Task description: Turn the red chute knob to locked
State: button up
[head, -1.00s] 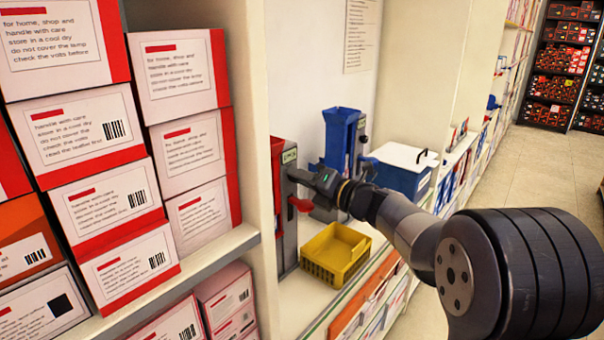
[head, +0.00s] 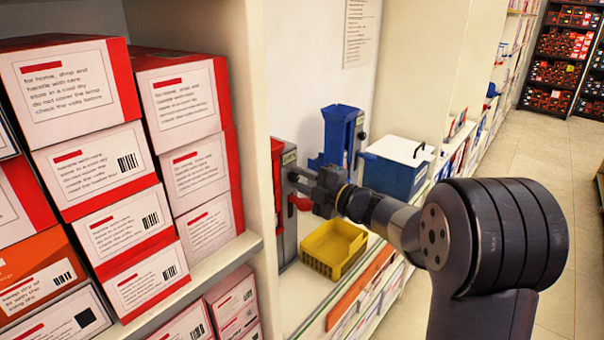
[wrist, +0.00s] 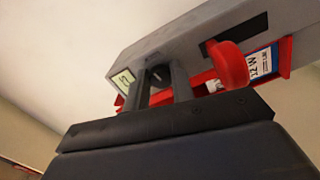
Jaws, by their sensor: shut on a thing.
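The red chute (head: 277,165) is a tall narrow dispenser with a grey front, standing on the shelf counter against the left partition. A red curved lever (head: 299,203) sticks out of its front, and also shows in the wrist view (wrist: 231,66). My gripper (head: 302,181) is at the chute's upper front, above the lever. In the wrist view my gripper's two fingers (wrist: 161,86) stand either side of a small dark knob (wrist: 158,74) on the grey face and are shut on it. The knob's marking is not readable. A pale green label (wrist: 125,80) is beside it.
A yellow crate (head: 334,249) sits below and right of my gripper. A blue chute (head: 341,135) stands behind, with a blue white-lidded box (head: 394,172) to the right. Stacked red and white boxes (head: 100,165) fill the left shelf. The aisle floor at right is clear.

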jog(key=shift+m+p, duration=0.4)
jog(key=shift+m, duration=0.5)
jog(key=shift+f, duration=0.1)
jog(key=o, duration=1)
jog(key=b+v, duration=0.1)
jog(key=v, duration=0.9)
jog(key=shift+s+d, duration=0.3)
